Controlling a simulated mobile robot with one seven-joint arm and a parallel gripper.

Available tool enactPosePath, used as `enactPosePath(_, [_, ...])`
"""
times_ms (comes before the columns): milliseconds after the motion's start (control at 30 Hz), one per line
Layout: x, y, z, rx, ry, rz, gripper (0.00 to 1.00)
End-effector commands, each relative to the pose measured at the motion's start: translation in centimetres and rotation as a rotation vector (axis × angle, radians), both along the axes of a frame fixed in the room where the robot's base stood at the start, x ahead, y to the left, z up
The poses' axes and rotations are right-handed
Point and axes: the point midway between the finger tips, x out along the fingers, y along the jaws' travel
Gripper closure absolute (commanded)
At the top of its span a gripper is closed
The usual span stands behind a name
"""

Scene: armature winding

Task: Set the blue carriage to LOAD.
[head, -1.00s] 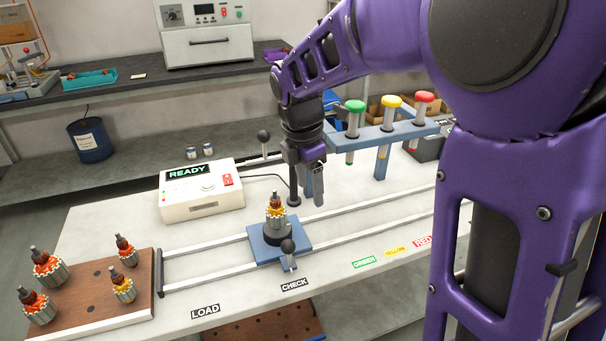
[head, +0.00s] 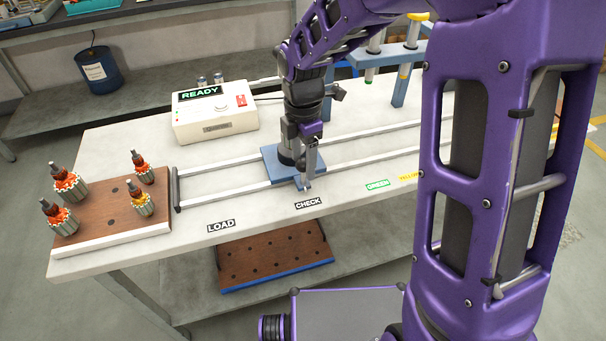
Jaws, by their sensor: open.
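The blue carriage (head: 272,155) sits on two pale rails, behind the CHECK label (head: 308,203). The LOAD label (head: 221,225) is to its left, near the left end of the rails. My gripper (head: 306,184) is open, pointing down at the front part of the carriage. It hides the carriage's black-knobbed handle and most of the armature on it. I cannot tell whether the fingers touch the handle.
A brown wooden board (head: 115,211) with several armatures stands left of the rails' end stop (head: 176,190). A white box reading READY (head: 215,113) stands behind the rails. The rails left of the carriage are clear.

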Motion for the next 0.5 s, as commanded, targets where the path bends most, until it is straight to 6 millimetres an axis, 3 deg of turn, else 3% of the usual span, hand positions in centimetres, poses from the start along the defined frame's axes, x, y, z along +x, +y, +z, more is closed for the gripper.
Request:
enactPosePath(33, [-0.1, 0.0, -1.2, 0.0, 0.003, 0.001, 0.34])
enactPosePath(200, [-0.1, 0.0, -3.3, 0.0, 0.002, 0.002, 0.34])
enactPosePath(500, [0.0, 0.0, -4.1, 0.0, 0.0, 0.0, 0.34])
